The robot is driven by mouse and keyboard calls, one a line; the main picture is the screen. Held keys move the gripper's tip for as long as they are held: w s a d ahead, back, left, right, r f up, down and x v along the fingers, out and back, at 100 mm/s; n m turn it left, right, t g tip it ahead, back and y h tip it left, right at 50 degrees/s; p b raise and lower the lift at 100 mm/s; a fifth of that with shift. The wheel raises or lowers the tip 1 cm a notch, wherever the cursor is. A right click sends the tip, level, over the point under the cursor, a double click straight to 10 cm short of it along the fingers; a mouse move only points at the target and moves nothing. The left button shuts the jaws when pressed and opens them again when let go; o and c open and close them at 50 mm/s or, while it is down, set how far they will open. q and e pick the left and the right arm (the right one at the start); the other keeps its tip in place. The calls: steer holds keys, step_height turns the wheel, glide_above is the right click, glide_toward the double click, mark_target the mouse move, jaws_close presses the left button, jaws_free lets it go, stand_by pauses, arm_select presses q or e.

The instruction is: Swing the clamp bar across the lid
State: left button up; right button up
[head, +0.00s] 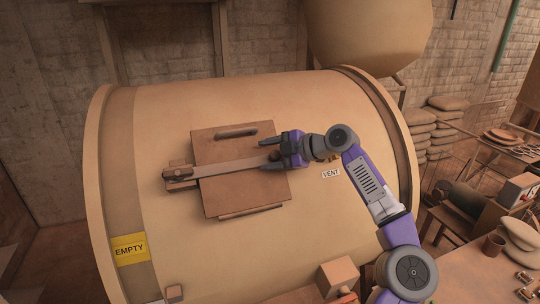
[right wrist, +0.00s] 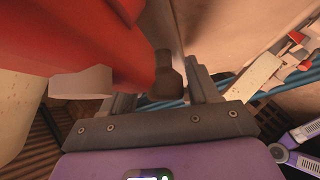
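The square brown lid (head: 222,151) lies on top of the large tan tank. The clamp bar (head: 232,168) lies across the lid, from a pivot block (head: 180,174) at its left edge towards the right edge. My right gripper (head: 271,149) is at the bar's right end, fingers pointing left and spread. In the right wrist view, a dark knob-like end (right wrist: 166,76) sits between the fingers (right wrist: 165,92), with gaps seeming to show beside it. A large red shape (right wrist: 75,35) hides part of the left finger there. My left gripper is not in view.
The lid has a far handle (head: 236,131) and a near rail (head: 250,211). A VENT label (head: 330,173) and a yellow EMPTY label (head: 129,249) are on the tank (head: 330,110). A workbench with clutter stands at the right. A rounded vessel (head: 368,35) hangs behind.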

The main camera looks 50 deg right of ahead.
steer(key=shift+s+d, duration=0.1)
steer(key=v, duration=0.7)
steer(key=shift+s+r+b, duration=0.15)
steer(key=shift+b, duration=0.15)
stand_by(0.4)
